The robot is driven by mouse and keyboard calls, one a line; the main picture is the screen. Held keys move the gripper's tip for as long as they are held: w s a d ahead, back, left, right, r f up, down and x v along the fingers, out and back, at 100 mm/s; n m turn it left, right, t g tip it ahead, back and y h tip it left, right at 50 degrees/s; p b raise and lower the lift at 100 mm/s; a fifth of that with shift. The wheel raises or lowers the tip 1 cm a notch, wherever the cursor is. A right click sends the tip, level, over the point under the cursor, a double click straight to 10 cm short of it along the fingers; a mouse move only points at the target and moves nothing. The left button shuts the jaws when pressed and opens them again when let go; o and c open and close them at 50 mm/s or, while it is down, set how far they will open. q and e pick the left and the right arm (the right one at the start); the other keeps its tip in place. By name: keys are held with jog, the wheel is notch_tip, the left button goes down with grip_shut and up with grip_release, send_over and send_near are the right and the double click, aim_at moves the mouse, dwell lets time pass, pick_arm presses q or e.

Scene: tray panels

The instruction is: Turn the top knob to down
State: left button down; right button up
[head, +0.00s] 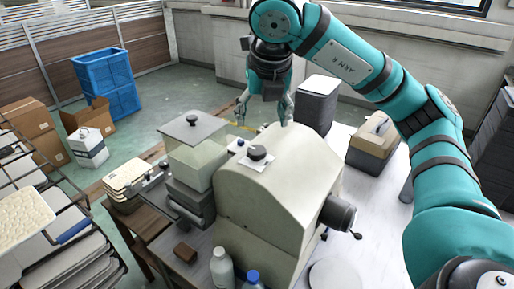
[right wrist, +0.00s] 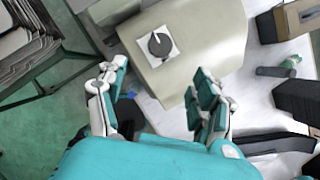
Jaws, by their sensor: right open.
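The top knob (head: 257,153) is a dark round knob on a white square plate (head: 256,163), on top of a large cream machine (head: 290,165) with a curved top. In the right wrist view the knob (right wrist: 160,44) has a pale line across it. My right gripper (head: 264,112) is over the far side of the machine, behind the knob in the head view. Its fingers (right wrist: 158,78) are spread, empty and apart from the knob. My left gripper is not in view.
Bottles (head: 222,268) stand in front. A dark grey bin (head: 316,103) and a tan-and-black case (head: 372,145) stand at the back right.

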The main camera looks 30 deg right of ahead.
aim_at(257, 150)
jog(key=p+x, duration=0.2)
jog(key=x, duration=0.9)
jog(key=shift+w+d+f, duration=0.15)
jog(key=shift+w+f, duration=0.05)
jog(key=shift+f, duration=0.15)
jog(key=shift+w+f, duration=0.2)
jog(key=shift+f, duration=0.3)
jog(key=c, duration=1.2)
